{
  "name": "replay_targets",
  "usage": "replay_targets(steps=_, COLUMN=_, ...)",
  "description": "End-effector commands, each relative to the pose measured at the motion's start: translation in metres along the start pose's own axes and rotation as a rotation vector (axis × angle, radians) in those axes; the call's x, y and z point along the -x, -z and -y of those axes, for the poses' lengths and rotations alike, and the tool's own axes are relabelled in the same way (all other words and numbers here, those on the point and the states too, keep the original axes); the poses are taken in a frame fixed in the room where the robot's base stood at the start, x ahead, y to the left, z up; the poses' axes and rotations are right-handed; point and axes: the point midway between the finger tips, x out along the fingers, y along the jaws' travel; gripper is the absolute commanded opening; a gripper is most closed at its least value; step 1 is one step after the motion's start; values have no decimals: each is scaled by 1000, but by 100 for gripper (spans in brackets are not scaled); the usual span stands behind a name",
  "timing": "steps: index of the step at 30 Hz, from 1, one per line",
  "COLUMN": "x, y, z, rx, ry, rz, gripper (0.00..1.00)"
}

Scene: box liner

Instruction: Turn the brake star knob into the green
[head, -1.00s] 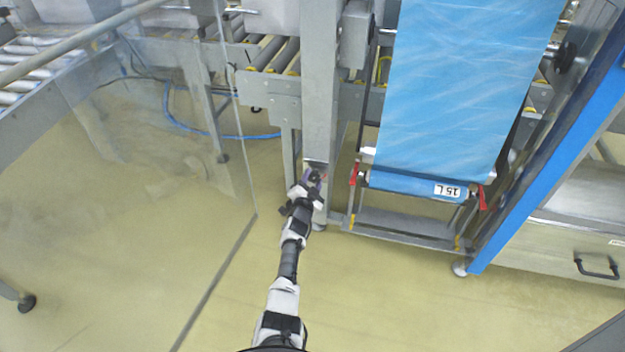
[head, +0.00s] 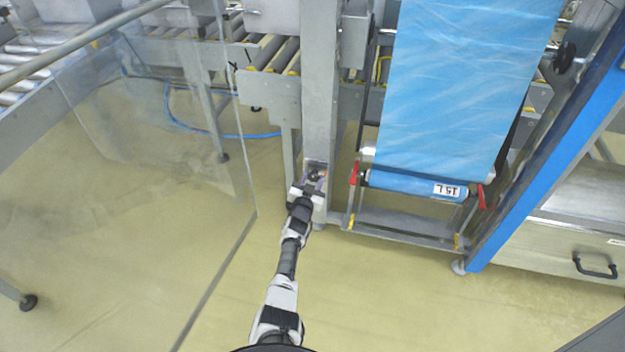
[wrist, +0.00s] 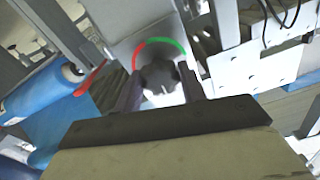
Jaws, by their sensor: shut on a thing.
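The dark brake star knob (wrist: 159,75) sits on a grey plate in the wrist view, with a ring scale around its upper side. The ring has a red arc (wrist: 138,52) on the left and a green arc (wrist: 171,42) at the top right. A white mark shows on the knob's lower face, and it does not lie by either arc. My gripper (wrist: 159,88) has its fingers on both sides of the knob and is shut on it. In the head view my gripper (head: 314,180) is at the grey post; the knob there is small and mostly hidden.
A blue film roll (head: 400,183) labelled 15 L, with red levers (head: 354,173) at its ends, hangs right of the post (head: 320,90). A clear panel (head: 190,160) stands to the left. The floor in front is free.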

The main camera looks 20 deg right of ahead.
Motion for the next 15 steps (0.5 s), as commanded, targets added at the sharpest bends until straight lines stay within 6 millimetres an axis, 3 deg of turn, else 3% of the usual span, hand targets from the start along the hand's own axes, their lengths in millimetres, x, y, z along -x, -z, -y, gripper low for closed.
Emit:
replay_targets(steps=9, x=-1, y=2, z=1, rx=0, ry=1, rz=-3, gripper=18)
replay_targets(steps=10, x=-1, y=2, z=1, rx=0, ry=1, rz=-3, gripper=42)
replay_targets(steps=15, x=-1, y=1, z=1, rx=0, ry=0, rz=-2, gripper=62)
